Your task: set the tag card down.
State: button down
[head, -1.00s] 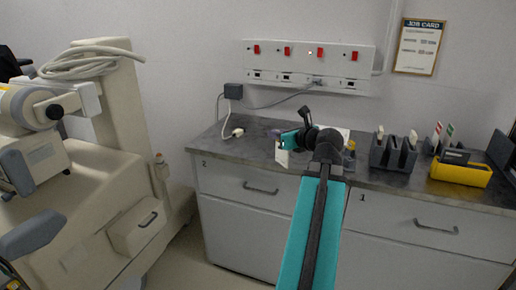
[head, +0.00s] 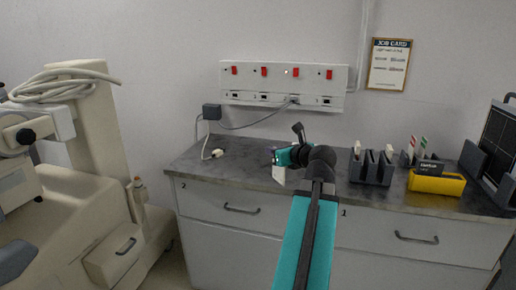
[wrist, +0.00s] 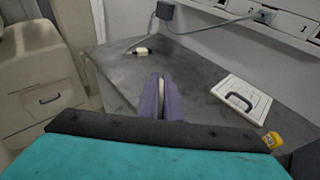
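The tag card (head: 279,176) is a small white card hanging under my gripper (head: 276,160) in the head view. In the wrist view my gripper's purple fingers (wrist: 161,100) are close together, with the card's pale edge (wrist: 162,88) between them. My gripper is shut on the card and holds it over the left part of the grey countertop (head: 215,172). Whether the card touches the countertop is hard to tell.
A power strip (head: 283,85) with red switches is on the wall. A plug (wrist: 142,51) and a white board with a dark handle (wrist: 243,98) lie on the counter. A yellow item (wrist: 272,140), dark rack (head: 371,168) and yellow bin (head: 437,184) are to the right.

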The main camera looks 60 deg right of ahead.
jog(key=shift+w+d+p, duration=0.8)
jog(key=shift+p, duration=3.8)
jog(key=w+d+f+p, duration=0.1)
jog(key=w+d+p, duration=0.5)
jog(key=w+d, duration=0.2)
jog(key=shift+w+d+f, duration=0.2)
jog(key=shift+w+d, duration=0.05)
jog(key=shift+d, duration=0.3)
jog(key=shift+w+d+f+p, duration=0.15)
jog(key=shift+f+p, duration=0.1)
jog(key=shift+f, duration=0.7)
jog(key=shift+w+d+f+p, duration=0.15)
jog(key=shift+f+p, duration=0.1)
jog(key=shift+f, duration=0.65)
jog(key=shift+f, duration=0.1)
jog(key=c, duration=1.9)
grip_release()
jog(key=shift+c, duration=0.2)
